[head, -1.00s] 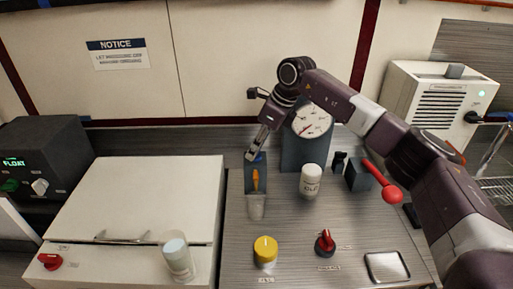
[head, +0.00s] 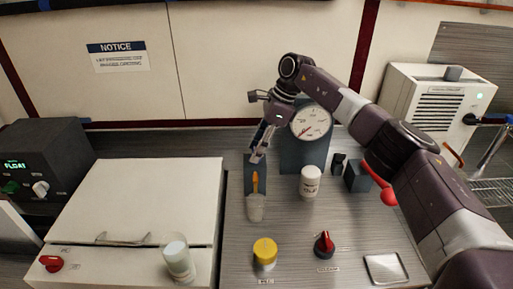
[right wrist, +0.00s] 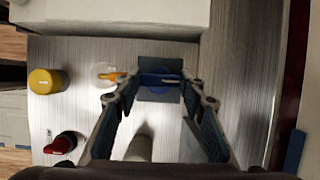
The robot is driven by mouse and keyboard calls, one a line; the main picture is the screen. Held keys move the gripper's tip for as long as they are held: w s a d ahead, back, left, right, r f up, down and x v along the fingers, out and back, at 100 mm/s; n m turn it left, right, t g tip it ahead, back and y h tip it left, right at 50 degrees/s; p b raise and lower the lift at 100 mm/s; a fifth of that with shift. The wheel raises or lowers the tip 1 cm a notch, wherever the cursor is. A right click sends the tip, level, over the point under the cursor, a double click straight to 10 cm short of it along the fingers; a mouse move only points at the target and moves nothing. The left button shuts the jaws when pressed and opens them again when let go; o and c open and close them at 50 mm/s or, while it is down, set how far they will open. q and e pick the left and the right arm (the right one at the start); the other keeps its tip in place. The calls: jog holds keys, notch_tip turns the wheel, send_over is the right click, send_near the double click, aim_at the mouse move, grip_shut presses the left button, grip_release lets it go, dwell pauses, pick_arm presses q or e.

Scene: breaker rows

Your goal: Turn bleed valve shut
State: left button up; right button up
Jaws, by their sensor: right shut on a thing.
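A blue-handled valve (right wrist: 158,79) sits on a dark upright block (head: 249,178), with an orange piece (head: 255,183) sticking out in front; I take this to be the bleed valve. A clear cup (head: 255,209) stands just below the orange piece. My right gripper (head: 258,155) is at the top of the block, coming from behind and above. In the right wrist view its fingers (right wrist: 162,90) lie either side of the blue handle, shut on it. The handle is mostly hidden by the fingers in the head view. My left gripper is not in view.
A white bottle (head: 310,183) and a gauge (head: 310,122) stand close to the right. A yellow knob (head: 265,250) and a red-black knob (head: 324,244) are in front. A red lever (head: 384,190) is partly behind my right arm. A metal tray (head: 386,268) lies front right.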

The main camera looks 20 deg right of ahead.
jog(key=shift+r, duration=0.15)
jog(key=o, duration=1.2)
jog(key=shift+c, duration=0.2)
jog(key=v, duration=1.2)
jog(key=shift+d, duration=0.1)
